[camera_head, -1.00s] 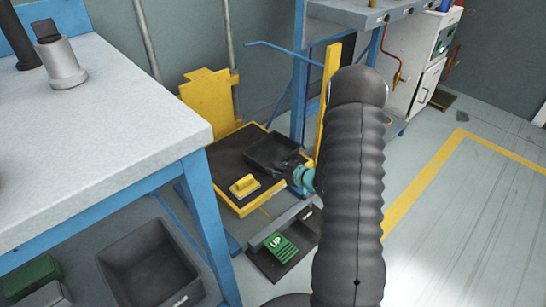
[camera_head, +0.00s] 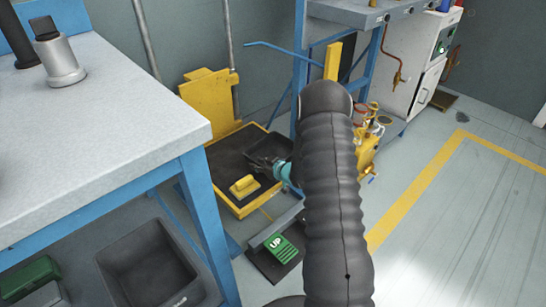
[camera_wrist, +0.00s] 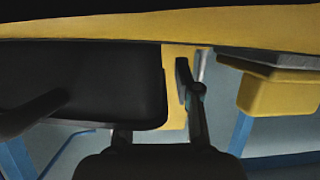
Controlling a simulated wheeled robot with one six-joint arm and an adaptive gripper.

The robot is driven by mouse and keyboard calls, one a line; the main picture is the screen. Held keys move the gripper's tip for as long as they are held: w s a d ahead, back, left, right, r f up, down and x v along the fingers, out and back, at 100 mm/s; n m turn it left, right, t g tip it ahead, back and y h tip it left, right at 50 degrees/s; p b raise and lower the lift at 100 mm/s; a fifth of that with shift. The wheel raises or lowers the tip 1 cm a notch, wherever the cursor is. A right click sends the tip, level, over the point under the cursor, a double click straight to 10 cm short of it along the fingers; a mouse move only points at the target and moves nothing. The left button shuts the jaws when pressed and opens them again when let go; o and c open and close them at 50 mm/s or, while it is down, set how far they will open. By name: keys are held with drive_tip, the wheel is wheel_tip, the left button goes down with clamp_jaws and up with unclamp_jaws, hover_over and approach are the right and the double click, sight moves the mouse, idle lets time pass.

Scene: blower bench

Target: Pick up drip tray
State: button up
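The drip tray appears to be the black, open, shallow tray (camera_head: 270,144) on the yellow-edged platform beyond the workbench. In the wrist view it is the large dark shape (camera_wrist: 95,75) at left. My gripper (camera_head: 264,163) is at the tray's near side in the head view, partly hidden by my arm. In the wrist view my gripper (camera_wrist: 122,80) has its fingers wide apart. One dark finger overlaps the tray and the other is just right of the tray's edge. I cannot tell whether either touches it. The gripper is open and holds nothing.
A yellow block (camera_head: 244,186) lies on the platform (camera_head: 222,155) near the tray. A workbench (camera_head: 110,110) stands at left, with a grey bin (camera_head: 148,262) below. A green UP pedal (camera_head: 281,247) is on the floor. Yellow equipment (camera_head: 368,150) stands right of my arm.

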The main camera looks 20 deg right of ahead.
clamp_jaws()
